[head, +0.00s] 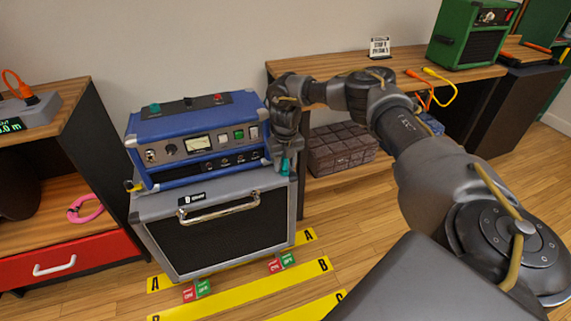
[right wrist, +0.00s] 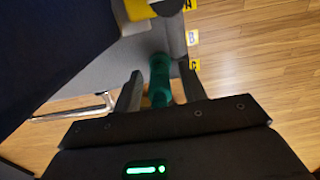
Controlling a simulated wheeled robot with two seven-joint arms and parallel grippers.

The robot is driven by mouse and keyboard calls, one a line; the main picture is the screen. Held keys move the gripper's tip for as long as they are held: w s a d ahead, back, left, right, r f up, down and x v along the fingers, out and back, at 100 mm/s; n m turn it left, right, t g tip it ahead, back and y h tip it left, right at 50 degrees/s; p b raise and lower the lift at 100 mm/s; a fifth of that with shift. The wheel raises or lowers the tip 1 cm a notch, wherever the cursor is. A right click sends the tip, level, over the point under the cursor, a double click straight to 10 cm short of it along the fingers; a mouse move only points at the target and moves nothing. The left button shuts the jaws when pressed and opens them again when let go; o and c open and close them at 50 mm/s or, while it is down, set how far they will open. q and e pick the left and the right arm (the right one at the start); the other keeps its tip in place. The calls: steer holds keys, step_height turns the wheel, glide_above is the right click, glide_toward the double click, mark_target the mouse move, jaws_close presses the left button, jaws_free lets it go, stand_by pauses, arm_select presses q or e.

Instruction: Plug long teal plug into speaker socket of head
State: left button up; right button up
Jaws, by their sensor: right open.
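The blue amp head (head: 194,137) sits on top of the grey speaker cabinet (head: 160,206), its meter and knobs facing the front. My right gripper (head: 286,160) is at the right end of the head, above the cabinet's right edge, pointing down. A teal plug (head: 285,166) shows at its fingertips. In the right wrist view the teal plug (right wrist: 160,80) stands between the two open fingers of my right gripper (right wrist: 160,92), over the grey cabinet top (right wrist: 115,68). Whether the fingers touch it is unclear. The speaker socket cannot be made out. My left gripper is not in view.
A wooden bench (head: 330,85) stands at the right with a green amp (head: 470,35) and orange and yellow cables (head: 440,82). A brown woven box (head: 341,148) lies beneath it. A shelf with a red drawer (head: 65,262) stands left. Yellow floor strips (head: 250,288) lie in front.

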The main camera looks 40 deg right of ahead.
steer(key=shift+p, duration=0.35)
jaws_close()
stand_by(0.3)
steer(key=shift+r, duration=0.1)
steer(key=shift+s+r+p, duration=0.15)
steer(key=shift+r+p, duration=2.8)
steer(key=shift+p, duration=0.45)
steer(key=shift+a, duration=0.15)
